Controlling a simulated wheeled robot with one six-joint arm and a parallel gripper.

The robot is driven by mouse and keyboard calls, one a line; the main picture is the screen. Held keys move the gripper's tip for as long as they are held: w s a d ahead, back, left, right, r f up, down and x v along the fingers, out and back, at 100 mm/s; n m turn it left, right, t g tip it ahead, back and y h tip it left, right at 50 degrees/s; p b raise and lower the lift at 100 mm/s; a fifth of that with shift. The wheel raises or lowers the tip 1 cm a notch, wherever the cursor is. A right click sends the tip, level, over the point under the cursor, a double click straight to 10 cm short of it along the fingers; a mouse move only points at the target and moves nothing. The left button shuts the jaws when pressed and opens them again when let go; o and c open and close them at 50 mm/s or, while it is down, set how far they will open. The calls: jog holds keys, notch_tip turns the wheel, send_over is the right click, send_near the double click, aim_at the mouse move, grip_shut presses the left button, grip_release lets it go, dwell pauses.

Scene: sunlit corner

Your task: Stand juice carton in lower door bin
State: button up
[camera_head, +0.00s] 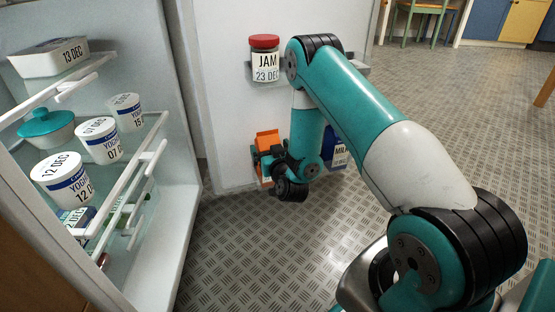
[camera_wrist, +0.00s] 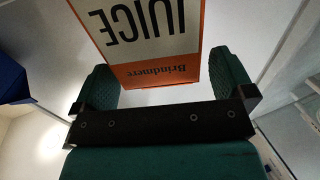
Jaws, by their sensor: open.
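The orange and white juice carton (camera_head: 267,137) is at the lower part of the open fridge door (camera_head: 225,120), partly hidden behind my gripper (camera_head: 264,158). It looks upright. In the wrist view, the juice carton (camera_wrist: 160,72) shows its label between the two green fingers of my gripper (camera_wrist: 162,82).
A blue milk carton (camera_head: 339,155) stands right of my wrist, low on the door. A jam jar (camera_head: 265,60) with a red lid sits in the upper door bin. Fridge shelves at left hold several yogurt cups (camera_head: 98,141) and a teal-lidded pot (camera_head: 47,126). The metal floor (camera_head: 240,250) is clear.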

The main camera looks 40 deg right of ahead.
jog(key=v, duration=0.9)
jog(key=w+a+r+n+g+y, duration=0.2)
jog(key=w+a+r+y, duration=0.25)
jog(key=a, duration=0.25)
jog(key=s+a+r+n+g+y, duration=0.2)
jog(key=s+a+r+g+y, duration=0.1)
jog(key=a+r, duration=0.3)
jog(key=s+a+r+n+g+y, duration=0.1)
jog(key=s+a+r+g+y, duration=0.25)
jog(key=a, duration=0.35)
jog(key=s+a+r+n+g, duration=0.1)
jog(key=s+r+g, duration=0.3)
jog(key=s, duration=0.7)
jog(key=s+a+r+n+g+h, duration=0.1)
jog(key=s+r+n+g, duration=0.3)
jog(key=s, duration=0.8)
jog(key=shift+a+r+n+g, duration=0.3)
jog(key=shift+r+g, duration=0.05)
jog(key=shift+r, duration=0.3)
